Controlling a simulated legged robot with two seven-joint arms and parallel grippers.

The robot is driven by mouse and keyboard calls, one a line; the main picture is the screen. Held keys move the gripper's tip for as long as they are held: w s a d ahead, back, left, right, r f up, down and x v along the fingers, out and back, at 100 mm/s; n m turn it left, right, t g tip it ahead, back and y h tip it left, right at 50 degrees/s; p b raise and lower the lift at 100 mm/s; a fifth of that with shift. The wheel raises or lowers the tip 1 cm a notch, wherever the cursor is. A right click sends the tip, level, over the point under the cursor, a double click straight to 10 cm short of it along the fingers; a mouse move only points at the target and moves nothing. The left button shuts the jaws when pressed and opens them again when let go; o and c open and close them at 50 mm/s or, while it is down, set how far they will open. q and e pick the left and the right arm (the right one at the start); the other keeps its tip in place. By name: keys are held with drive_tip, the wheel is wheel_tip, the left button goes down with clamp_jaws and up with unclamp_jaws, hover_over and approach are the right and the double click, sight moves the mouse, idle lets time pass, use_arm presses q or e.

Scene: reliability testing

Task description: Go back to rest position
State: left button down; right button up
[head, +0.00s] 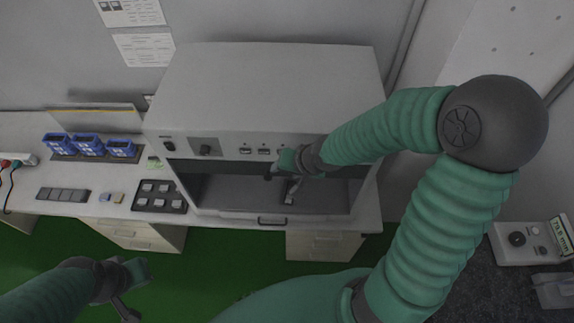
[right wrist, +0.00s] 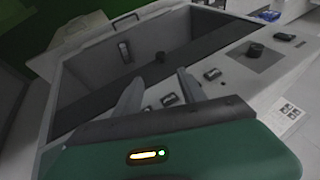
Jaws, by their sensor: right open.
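My right gripper (head: 274,169) is at the front of a large grey box-shaped machine (head: 265,85), by its open chamber. In the right wrist view its two fingers (right wrist: 160,92) stand apart with nothing between them. My left gripper (head: 132,289) is low at the left of the head view, in front of the bench and above the green floor. Its fingers are partly hidden, and I see nothing held in it.
A small light metal piece (head: 292,190) shows in the chamber. The machine's lower front edge has a dark handle (head: 272,221). Blue bins (head: 88,145) and a dark tray of grey blocks (head: 159,197) stand left on the bench. A display device (head: 530,242) is at right.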

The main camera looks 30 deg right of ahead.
drive_tip(key=shift+f, duration=0.1)
drive_tip(key=s+a+f+n+g+b, duration=0.1)
drive_tip(key=s+f+n+b, duration=0.1)
drive_tip(key=f+b, duration=0.6)
drive_tip(key=s+a+f+n+g+b, duration=0.1)
drive_tip(key=s+f+b, duration=0.3)
drive_tip(key=f+b, duration=0.4)
drive_tip(key=s+a+f+n+g+h+b, duration=0.1)
drive_tip(key=s+f+n+b, duration=0.3)
drive_tip(key=f+b, duration=0.4)
drive_tip(key=shift+a+f+b, duration=0.3)
drive_tip(key=shift+f+b, duration=0.1)
drive_tip(key=shift+b, duration=0.45)
drive_tip(key=shift+a, duration=0.15)
